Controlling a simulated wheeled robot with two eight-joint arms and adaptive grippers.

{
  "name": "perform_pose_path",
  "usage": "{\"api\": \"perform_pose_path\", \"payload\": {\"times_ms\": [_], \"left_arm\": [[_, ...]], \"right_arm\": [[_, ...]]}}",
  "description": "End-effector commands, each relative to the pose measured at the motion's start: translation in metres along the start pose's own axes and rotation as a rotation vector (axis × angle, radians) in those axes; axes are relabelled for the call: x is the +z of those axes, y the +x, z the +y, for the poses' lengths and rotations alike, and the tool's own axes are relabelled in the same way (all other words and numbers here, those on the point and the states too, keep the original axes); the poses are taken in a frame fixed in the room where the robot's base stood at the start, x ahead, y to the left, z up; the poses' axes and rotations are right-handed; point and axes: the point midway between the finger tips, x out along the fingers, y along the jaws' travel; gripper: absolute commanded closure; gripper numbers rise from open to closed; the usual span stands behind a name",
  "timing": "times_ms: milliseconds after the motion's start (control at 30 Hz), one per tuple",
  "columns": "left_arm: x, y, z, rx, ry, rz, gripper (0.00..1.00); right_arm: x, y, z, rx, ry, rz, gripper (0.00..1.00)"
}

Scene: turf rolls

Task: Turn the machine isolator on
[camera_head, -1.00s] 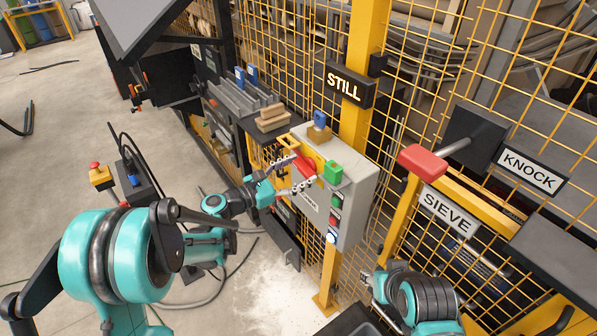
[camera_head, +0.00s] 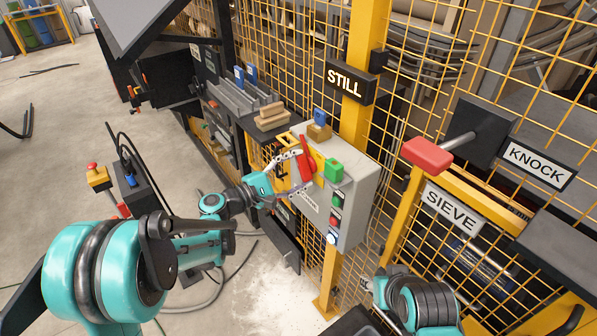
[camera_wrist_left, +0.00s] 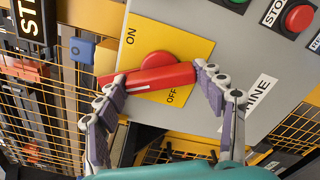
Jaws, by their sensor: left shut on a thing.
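The machine isolator is a red rotary handle (camera_head: 307,160) on a yellow plate (camera_wrist_left: 196,50) marked ON and OFF, on the front of a grey control box (camera_head: 357,205). In the left wrist view, the handle (camera_wrist_left: 160,78) lies nearly level across the plate, with ON above its left part and OFF below its right part. My left gripper (camera_wrist_left: 157,84) is shut on the handle, one finger at each end. It also shows in the head view (camera_head: 297,172), reaching in from the left. My right gripper (camera_head: 370,284) is low, right of the post; its fingers are unclear.
A green block (camera_head: 333,171) and several buttons (camera_head: 335,200) sit beside the handle. A STILL sign (camera_head: 345,83) hangs on the yellow post. A red knock handle (camera_head: 427,154) sticks out at right. Yellow mesh fencing stands behind; open floor lies at left.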

Motion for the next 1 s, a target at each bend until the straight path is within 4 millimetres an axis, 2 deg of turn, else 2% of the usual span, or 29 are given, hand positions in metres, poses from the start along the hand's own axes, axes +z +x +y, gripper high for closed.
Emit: {"api": "perform_pose_path", "payload": {"times_ms": [500, 1000], "left_arm": [[-0.0003, 0.0001, -0.0015, -0.001, 0.411, 0.0, 0.6], [-0.0002, 0.0001, -0.0016, -0.002, 0.542, -0.001, 0.6]], "right_arm": [[0.0039, 0.0055, 0.0, 0.0, 0.0, 0.0, 0.6], [0.0047, 0.0066, 0.0, 0.0, 0.0, 0.0, 0.6]]}}
